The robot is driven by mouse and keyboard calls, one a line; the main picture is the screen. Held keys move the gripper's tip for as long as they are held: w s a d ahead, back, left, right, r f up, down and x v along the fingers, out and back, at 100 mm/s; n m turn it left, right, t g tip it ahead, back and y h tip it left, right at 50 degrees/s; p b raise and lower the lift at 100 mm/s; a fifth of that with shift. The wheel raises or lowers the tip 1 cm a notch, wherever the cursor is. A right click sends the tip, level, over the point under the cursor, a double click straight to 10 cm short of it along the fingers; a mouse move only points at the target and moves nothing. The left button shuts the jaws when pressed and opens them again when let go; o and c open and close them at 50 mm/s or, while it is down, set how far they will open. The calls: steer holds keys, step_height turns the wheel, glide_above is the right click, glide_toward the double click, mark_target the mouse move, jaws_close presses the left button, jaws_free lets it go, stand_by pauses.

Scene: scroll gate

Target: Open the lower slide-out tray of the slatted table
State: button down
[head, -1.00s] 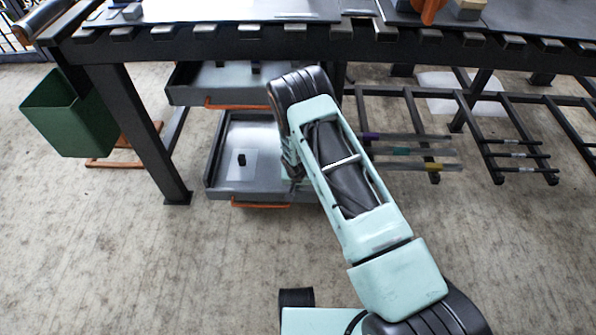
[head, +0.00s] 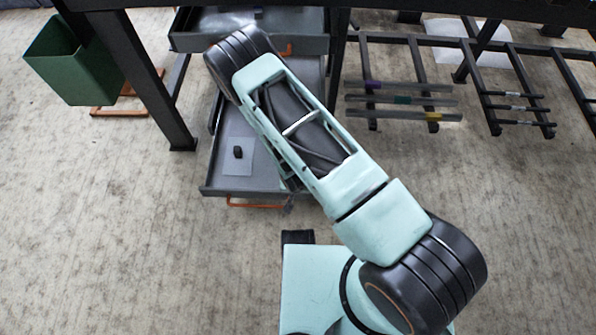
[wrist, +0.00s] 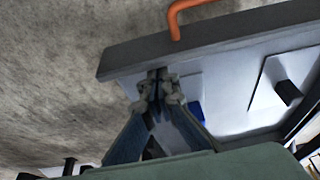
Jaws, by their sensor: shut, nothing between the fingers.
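The lower tray (head: 222,178) of the slatted table (head: 400,12) is slid well out toward me. Its orange handle (head: 250,206) is on the front wall. It holds a small black block (head: 238,152) on a pale plate. In the wrist view the tray's front wall (wrist: 215,45), the orange handle (wrist: 175,20) and the block (wrist: 288,92) show again. My gripper (wrist: 158,82) is shut and empty, over the tray's inside by the front wall. I cannot tell whether the tips touch the wall. In the head view my arm hides the gripper and part of the tray.
The upper tray (head: 240,42) sits above and behind the lower one. A table leg (head: 150,90) and a green bin (head: 70,65) stand at left. Low racks with bars (head: 400,100) are at right. Floor in front and at left is clear.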

steer(key=shift+s, duration=1.45)
steer(key=shift+w+f, duration=0.1)
steer(key=shift+w, duration=0.45)
steer(key=w+b, duration=0.1)
steer(key=w, duration=0.2)
steer(key=shift+w, duration=0.15)
steer(key=p+v, duration=0.3)
steer(key=v, duration=0.7)
